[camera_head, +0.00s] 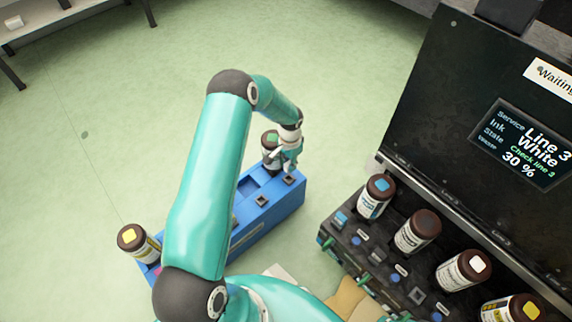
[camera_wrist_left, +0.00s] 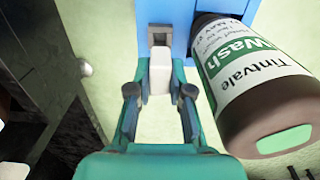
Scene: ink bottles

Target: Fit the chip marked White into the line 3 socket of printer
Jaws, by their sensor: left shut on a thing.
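My left gripper (camera_head: 289,165) is at the far end of the blue rack (camera_head: 275,207), beside a dark bottle with a green cap mark (camera_head: 270,140). In the left wrist view the gripper (camera_wrist_left: 160,78) is shut on a small pale chip (camera_wrist_left: 160,70). The chip's marking cannot be read. It is close to a dark square holder on the rack (camera_wrist_left: 187,36); whether it touches the rack is unclear. The black printer (camera_head: 440,100) stands at the right. Its screen (camera_head: 522,145) reads Line 3, White, 30 %. A dark square socket (camera_head: 418,296) lies in front of the white-capped bottle (camera_head: 463,271).
The Wash bottle (camera_wrist_left: 260,90) stands close to the right of the left gripper. A yellow-capped bottle (camera_head: 137,243) stands at the rack's near end. More bottles line the printer, including a blue-capped one (camera_head: 376,195). Green floor lies open between rack and printer.

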